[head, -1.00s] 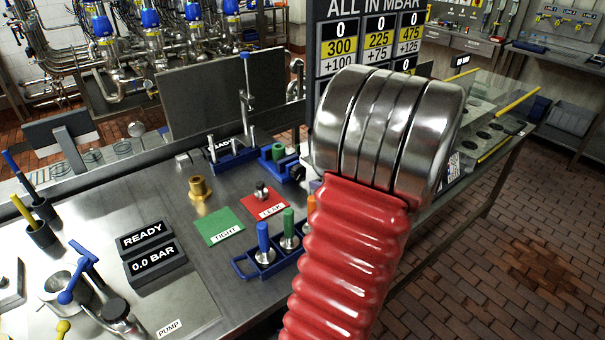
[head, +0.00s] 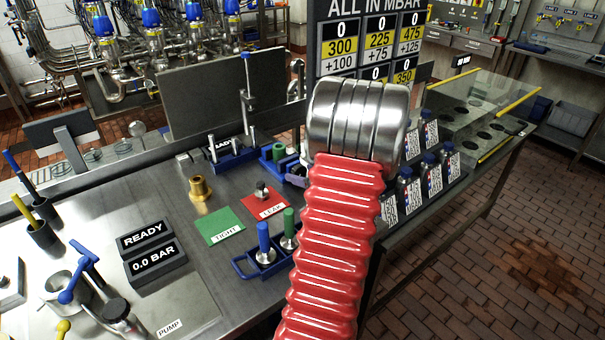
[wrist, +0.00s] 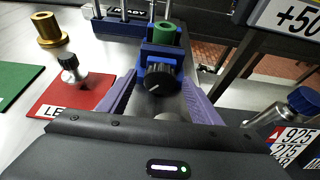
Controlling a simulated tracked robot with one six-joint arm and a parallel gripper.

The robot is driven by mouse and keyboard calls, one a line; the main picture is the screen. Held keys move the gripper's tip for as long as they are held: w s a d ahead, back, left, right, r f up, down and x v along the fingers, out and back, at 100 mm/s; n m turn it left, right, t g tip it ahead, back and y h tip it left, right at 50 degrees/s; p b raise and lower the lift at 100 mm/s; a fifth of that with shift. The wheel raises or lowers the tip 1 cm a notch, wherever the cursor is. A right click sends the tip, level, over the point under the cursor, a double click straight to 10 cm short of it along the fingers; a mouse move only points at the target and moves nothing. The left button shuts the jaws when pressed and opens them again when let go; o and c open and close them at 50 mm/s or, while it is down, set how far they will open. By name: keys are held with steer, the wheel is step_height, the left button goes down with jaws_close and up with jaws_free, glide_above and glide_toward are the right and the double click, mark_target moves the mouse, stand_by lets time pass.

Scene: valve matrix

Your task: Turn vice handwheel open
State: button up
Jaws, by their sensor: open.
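The small blue vice (head: 270,158) stands on the steel bench with a green cylindrical part (head: 279,151) in it, partly covered by my arm in the head view. My gripper (wrist: 160,90) is open, with one purple finger on each side of the handwheel. I cannot tell whether the fingers touch it.
A red card (head: 265,206) holds a small metal fitting, with a green card (head: 225,226) and brass fitting (head: 200,188) nearby. A blue tray (head: 245,268) with coloured-handled pieces stands in front. Several labelled bottles (head: 410,190) stand right of my arm.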

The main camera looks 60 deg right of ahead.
steer(key=shift+w+d, duration=0.15)
steer(key=shift+w, duration=0.1)
steer(key=shift+c, duration=0.4)
steer(key=c, duration=1)
steer(key=shift+o, duration=0.2)
steer(key=shift+f, duration=0.1)
steer(key=shift+a+n+g+h, duration=0.2)
steer(key=shift+n+g+h, duration=0.1)
steer(key=shift+n+h, duration=0.85)
steer(key=shift+w+a+f+n+g+h, duration=0.1)
steer(key=shift+n+g+h, duration=0.35)
steer(key=shift+n, duration=0.9)
steer(key=shift+h, duration=0.3)
